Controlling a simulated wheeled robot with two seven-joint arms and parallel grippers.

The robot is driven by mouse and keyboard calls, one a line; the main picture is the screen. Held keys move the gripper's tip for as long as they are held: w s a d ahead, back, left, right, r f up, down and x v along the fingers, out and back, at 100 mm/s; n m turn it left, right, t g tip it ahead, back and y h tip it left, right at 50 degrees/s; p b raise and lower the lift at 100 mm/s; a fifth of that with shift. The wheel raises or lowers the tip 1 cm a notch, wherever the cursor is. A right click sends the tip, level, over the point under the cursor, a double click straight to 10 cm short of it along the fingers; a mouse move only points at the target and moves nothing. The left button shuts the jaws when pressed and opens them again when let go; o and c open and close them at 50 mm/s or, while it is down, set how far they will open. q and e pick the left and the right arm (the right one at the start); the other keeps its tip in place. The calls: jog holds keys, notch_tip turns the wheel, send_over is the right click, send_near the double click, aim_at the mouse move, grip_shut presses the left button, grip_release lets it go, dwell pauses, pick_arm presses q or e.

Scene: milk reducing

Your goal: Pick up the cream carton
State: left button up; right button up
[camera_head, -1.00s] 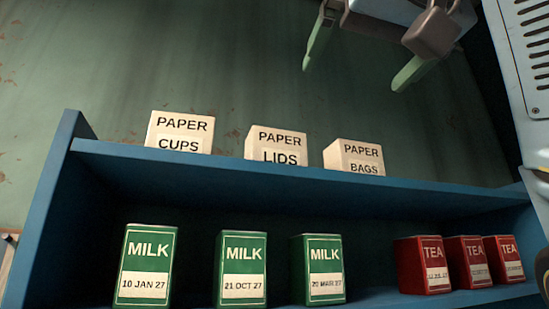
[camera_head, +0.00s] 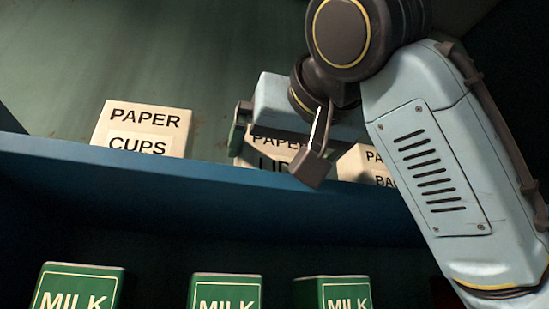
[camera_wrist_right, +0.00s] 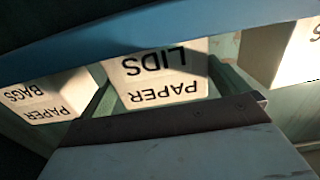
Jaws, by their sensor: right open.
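My right gripper (camera_head: 283,145) is open at the upper shelf, in front of the pale box marked PAPER LIDS (camera_head: 262,152). In the right wrist view, which is upside down, green fingers (camera_wrist_right: 165,84) show on either side of the PAPER LIDS box (camera_wrist_right: 160,92). Whether they touch it I cannot tell. My arm partly hides this box in the head view. No carton marked CREAM shows; the cream-coloured boxes carry PAPER labels. My left gripper is not in view.
A PAPER CUPS box (camera_head: 140,130) stands to the left, a partly hidden PAPER BAGS box (camera_head: 357,165) to the right. The blue shelf edge (camera_head: 150,180) runs below them. Green MILK cartons (camera_head: 78,285) stand on the shelf beneath.

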aim_at(271, 165)
jog(key=shift+p+x, duration=0.6)
jog(key=shift+x, duration=0.25)
jog(key=p+x, duration=0.1)
jog(key=x, duration=0.1)
jog(key=shift+w+r, duration=0.1)
jog(key=shift+w, duration=0.3)
jog(key=shift+w+a, duration=0.1)
jog(key=shift+w, duration=0.25)
jog(key=shift+w+a, duration=0.1)
jog(key=c, duration=0.7)
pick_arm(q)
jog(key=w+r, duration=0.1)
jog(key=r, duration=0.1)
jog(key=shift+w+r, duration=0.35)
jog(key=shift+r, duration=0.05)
